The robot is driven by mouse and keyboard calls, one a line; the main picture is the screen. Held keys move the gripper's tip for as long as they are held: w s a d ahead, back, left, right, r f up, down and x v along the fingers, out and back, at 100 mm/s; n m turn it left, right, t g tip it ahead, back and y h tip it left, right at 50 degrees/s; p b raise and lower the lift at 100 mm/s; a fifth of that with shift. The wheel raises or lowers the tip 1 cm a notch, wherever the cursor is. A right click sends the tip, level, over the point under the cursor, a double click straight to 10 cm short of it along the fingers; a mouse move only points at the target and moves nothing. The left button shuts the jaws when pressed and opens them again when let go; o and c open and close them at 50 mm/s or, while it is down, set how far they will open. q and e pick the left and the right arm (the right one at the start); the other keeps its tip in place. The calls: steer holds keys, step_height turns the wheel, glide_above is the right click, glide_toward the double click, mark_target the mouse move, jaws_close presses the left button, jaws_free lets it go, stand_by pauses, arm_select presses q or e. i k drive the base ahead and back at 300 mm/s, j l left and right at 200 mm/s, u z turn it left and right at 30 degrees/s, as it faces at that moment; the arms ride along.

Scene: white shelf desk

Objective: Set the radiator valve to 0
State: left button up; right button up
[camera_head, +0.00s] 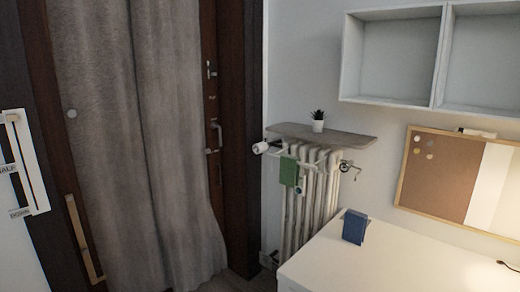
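The white column radiator (310,205) stands against the wall in the corner, right of the curtained door. A white rounded knob with a dark collar (260,147) sticks out at its upper left and looks like the radiator valve. Its markings are too small to read, so its setting cannot be told. A metal fitting (348,168) sits at the radiator's upper right. Neither of my grippers is in view.
A shelf board (325,141) with a potted plant (318,121) lies above the radiator. A green cloth (289,171) hangs in front. The white desk (390,262) with a blue object (355,226) stands at lower right. A grey curtain (150,150) covers the door.

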mark_target(259, 148)
steer(key=i+j+z, duration=0.2)
steer(key=i+j, duration=0.2)
steer(key=i, duration=0.25)
steer(key=i+j+z, duration=0.15)
steer(key=i+j, duration=0.3)
steer(key=i, duration=0.15)
